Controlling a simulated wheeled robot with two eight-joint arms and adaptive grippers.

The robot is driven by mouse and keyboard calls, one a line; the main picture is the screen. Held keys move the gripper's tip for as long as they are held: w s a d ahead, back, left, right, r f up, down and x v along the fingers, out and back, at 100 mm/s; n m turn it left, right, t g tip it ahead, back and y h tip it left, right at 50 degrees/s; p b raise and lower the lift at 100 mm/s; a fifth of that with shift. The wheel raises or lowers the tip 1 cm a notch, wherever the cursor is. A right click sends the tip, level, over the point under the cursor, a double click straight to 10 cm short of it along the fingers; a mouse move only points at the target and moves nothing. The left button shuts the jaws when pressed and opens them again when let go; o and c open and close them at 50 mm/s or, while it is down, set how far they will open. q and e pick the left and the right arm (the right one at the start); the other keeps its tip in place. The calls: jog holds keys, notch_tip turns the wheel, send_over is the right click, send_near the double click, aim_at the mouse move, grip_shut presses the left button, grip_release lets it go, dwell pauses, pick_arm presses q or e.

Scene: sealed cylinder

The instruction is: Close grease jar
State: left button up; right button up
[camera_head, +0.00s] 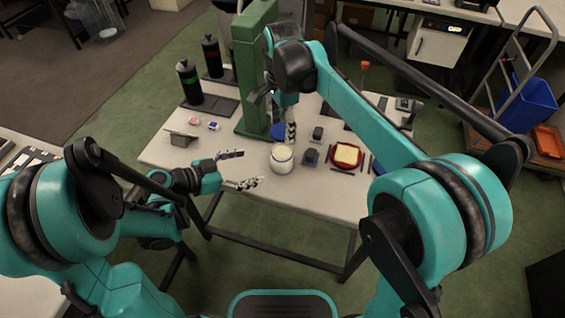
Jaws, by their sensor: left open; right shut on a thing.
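The grease jar (282,166), a pale cylinder with a cream-coloured open top, stands upright on the white table near its front edge. My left gripper (248,170) is open and empty to the left of the jar, with its two fingers spread and pointing towards it. My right gripper (289,131) comes down from above, behind the jar, and is shut on a blue lid (277,131). The lid shows just left of the fingers, above and behind the jar, apart from it. The fingers hide part of the lid.
A green column (250,70) stands behind the jar. Two dark bottles (189,83) are at the back left. A red plate (346,156) with a yellowish square, and small dark blocks (310,157), lie right of the jar. The table's front left (160,153) is largely clear.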

pick_arm(q)
jog(key=shift+d, duration=0.1)
jog(key=x, duration=1.2)
jog(key=c, duration=1.8)
pick_arm(e)
send_over(283, 151)
jog(key=shift+f, duration=2.5)
jog(key=shift+f, duration=0.9)
jog(key=shift+f, duration=0.55)
